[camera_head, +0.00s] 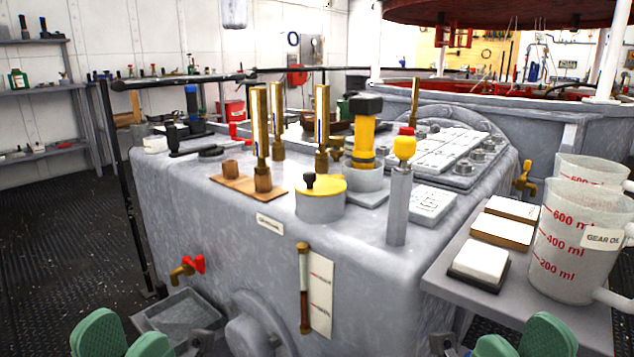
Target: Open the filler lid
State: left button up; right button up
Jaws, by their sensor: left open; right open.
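A round yellow lid (330,185) with a small black knob lies flat on a short grey filler neck (319,208) on top of the grey machine housing. The lid looks closed, and the inside of the neck is hidden. My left gripper (124,340) is open and empty at the bottom left, well below and left of the lid. My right gripper (520,340) is open and empty at the bottom right, below the side shelf. Both show green finger pads, cut off by the lower picture edge.
Tall brass tubes (277,120) stand behind the lid. A grey post with a yellow knob (404,148) rises to its right. A side shelf (452,285) holds pads and measuring jugs (575,240). A red-handled tap (187,268) and a sight gauge (304,290) project from the housing front.

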aim_at(312, 184)
jog(key=k+l, duration=0.1)
jog(key=l, duration=0.9)
jog(key=k+l, duration=0.15)
jog(key=l, duration=0.35)
jog(key=u, duration=0.05)
